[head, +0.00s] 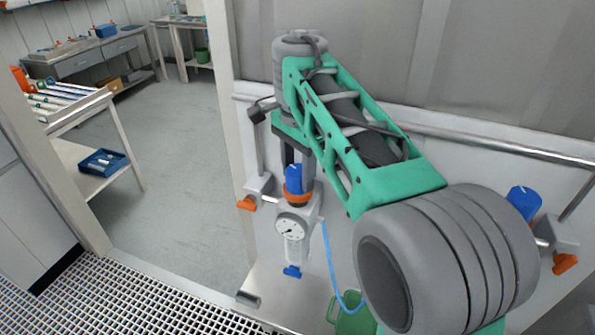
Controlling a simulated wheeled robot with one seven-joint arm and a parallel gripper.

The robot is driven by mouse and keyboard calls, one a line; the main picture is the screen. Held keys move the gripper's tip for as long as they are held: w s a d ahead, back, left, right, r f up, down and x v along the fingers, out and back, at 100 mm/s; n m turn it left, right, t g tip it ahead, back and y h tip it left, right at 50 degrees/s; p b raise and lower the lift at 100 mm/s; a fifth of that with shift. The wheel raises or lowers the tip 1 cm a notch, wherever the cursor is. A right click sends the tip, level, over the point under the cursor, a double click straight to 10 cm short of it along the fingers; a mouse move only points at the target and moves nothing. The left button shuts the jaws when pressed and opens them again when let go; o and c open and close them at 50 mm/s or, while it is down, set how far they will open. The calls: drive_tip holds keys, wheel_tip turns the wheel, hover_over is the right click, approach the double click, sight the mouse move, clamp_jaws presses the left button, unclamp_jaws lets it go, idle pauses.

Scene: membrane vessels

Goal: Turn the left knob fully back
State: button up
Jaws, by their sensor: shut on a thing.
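The left knob (293,179) is blue and sits above an orange collar (296,194) on top of a grey regulator with a round gauge (292,227). My gripper (298,166) reaches down from above, with its dark fingers shut on the left knob. The fingers and my arm hide part of the knob's top and right side. How far the knob is turned cannot be told. A second blue knob (523,203) stands at the right, apart from my gripper and partly hidden by my arm.
Orange valve handles (247,203) stick out left of the left regulator and below the right knob (565,263). A blue hose (331,270) runs down to a green bucket (353,322). A metal rail (480,143) crosses behind my arm. Open floor (180,190) lies left.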

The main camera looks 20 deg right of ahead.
drive_tip(key=shift+c, duration=1.2)
drive_tip(key=shift+n, duration=0.3)
drive_tip(key=n, duration=1.1)
drive_tip(key=shift+n, duration=0.3)
drive_tip(key=n, duration=1.1)
drive_tip(key=shift+n, duration=0.4)
